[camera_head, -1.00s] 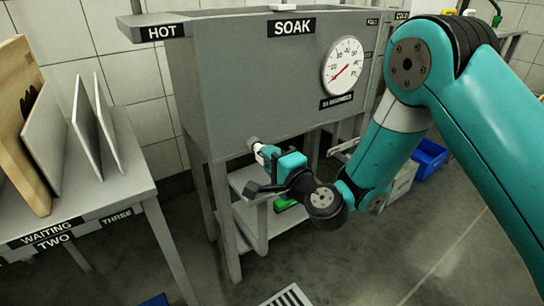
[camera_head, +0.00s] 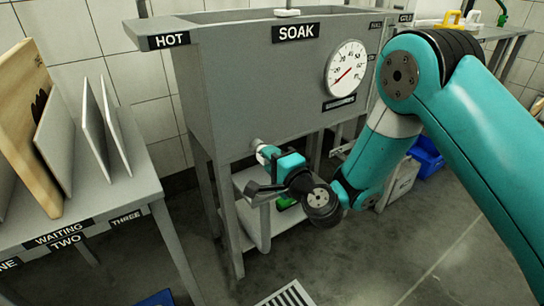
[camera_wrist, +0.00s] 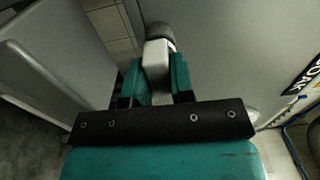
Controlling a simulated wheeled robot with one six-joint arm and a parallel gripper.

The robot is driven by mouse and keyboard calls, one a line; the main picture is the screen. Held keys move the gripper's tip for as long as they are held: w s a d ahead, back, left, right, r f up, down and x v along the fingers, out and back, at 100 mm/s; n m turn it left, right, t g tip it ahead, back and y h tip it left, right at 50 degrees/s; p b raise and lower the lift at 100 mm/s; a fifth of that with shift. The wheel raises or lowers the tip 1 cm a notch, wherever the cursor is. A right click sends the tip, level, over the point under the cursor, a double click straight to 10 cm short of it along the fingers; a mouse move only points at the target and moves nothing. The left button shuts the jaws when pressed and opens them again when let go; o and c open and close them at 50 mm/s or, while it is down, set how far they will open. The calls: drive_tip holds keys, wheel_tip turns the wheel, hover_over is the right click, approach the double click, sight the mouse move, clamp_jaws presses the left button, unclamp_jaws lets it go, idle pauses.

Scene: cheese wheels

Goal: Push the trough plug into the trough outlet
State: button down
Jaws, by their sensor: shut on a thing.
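The grey trough (camera_head: 240,90), labelled SOAK, has a short round outlet (camera_head: 256,143) low on its front wall. My gripper (camera_head: 278,158) is in front of it, shut on the pale trough plug (camera_head: 267,153). In the wrist view my gripper's teal fingers (camera_wrist: 157,85) are closed on either side of the plug (camera_wrist: 157,57). The plug's far end meets a dark rounded piece (camera_wrist: 160,33), which looks like the outlet, against the trough wall. The plug lines up with the outlet and appears to touch it. How deep it sits is hidden.
A dial gauge (camera_head: 346,68) is on the trough front. A table (camera_head: 95,218) with upright boards stands at the left. A shelf (camera_head: 250,220) is under the trough, a blue crate (camera_head: 428,158) behind my arm. A floor grate (camera_head: 287,295) lies in front.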

drive_tip(key=shift+w+a+p, duration=0.25)
drive_tip(key=shift+w+p, duration=0.05)
drive_tip(key=shift+p, duration=0.5)
drive_tip(key=c, duration=0.9)
unclamp_jaws()
